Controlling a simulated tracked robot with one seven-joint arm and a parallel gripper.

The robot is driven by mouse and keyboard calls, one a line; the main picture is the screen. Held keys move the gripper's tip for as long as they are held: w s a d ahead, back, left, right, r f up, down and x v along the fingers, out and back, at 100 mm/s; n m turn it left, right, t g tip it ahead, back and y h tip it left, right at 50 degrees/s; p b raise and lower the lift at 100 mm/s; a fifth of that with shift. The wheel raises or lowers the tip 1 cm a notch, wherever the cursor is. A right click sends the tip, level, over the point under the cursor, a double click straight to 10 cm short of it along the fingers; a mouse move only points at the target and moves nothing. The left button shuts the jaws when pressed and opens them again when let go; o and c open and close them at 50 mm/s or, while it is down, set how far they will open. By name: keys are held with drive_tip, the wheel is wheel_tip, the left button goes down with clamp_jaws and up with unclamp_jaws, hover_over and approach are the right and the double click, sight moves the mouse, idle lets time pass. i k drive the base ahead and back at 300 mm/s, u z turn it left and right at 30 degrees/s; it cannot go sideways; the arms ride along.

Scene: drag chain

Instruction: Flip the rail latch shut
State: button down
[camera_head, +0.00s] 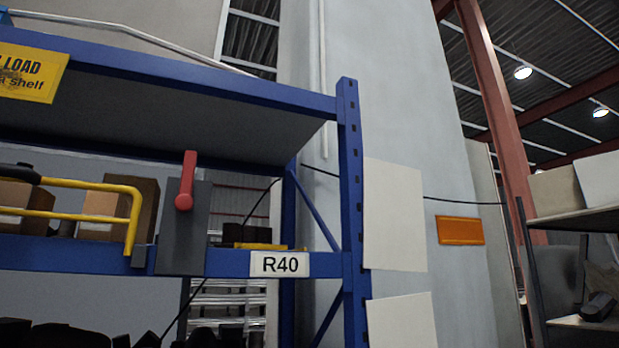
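The rail latch shows as a red lever (187,178) on a dark grey upright plate (183,235), fixed to the front of the blue shelf. The lever stands nearly upright, its rounded lower end on the plate and its tip leaning slightly right. A yellow tubular rail (132,215) comes in from the left and its end bends down just left of the plate. A small dark bracket (138,256) sits below the rail's end. I cannot tell whether the rail is seated in it. My gripper is not in view.
The blue rack's upright post (350,190) and the R40 label (280,264) are right of the latch. Cardboard boxes (140,195) stand behind the rail. A thin black cable crosses behind the post. Dark, unclear shapes (50,333) line the bottom left.

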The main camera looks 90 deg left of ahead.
sight(184, 202)
drive_tip(key=u, duration=0.3)
drive_tip(key=i, duration=0.2)
drive_tip(key=u, duration=3.1)
drive_tip(key=i, duration=1)
drive_tip(key=z, duration=0.15)
drive_tip(key=k, duration=0.65)
